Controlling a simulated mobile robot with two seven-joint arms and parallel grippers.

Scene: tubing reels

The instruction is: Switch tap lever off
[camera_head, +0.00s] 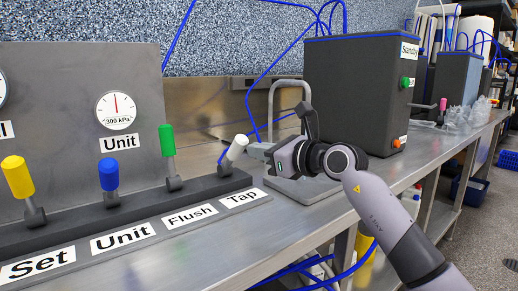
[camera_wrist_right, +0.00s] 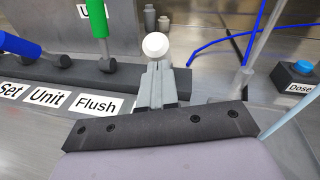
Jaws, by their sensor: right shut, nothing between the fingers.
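The Tap lever has a white knob (camera_head: 237,147) and leans to the right above the Tap label (camera_head: 244,198), at the right end of the dark lever strip. In the right wrist view the white knob (camera_wrist_right: 155,46) shows just past the fingertips. My right gripper (camera_head: 257,151) is shut and empty, close on the right side of the knob. I cannot tell whether it touches. The shut fingers (camera_wrist_right: 157,82) hide the lever's stem and the Tap label in the wrist view. My left gripper is not in view.
The green Flush lever (camera_head: 167,141) stands nearly upright beside the Tap lever. The blue Unit lever (camera_head: 109,175) and yellow Set lever (camera_head: 19,178) are further left. A dark Standby box (camera_head: 350,90) stands behind my right arm. A blue Dose button (camera_wrist_right: 302,67) is at the right.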

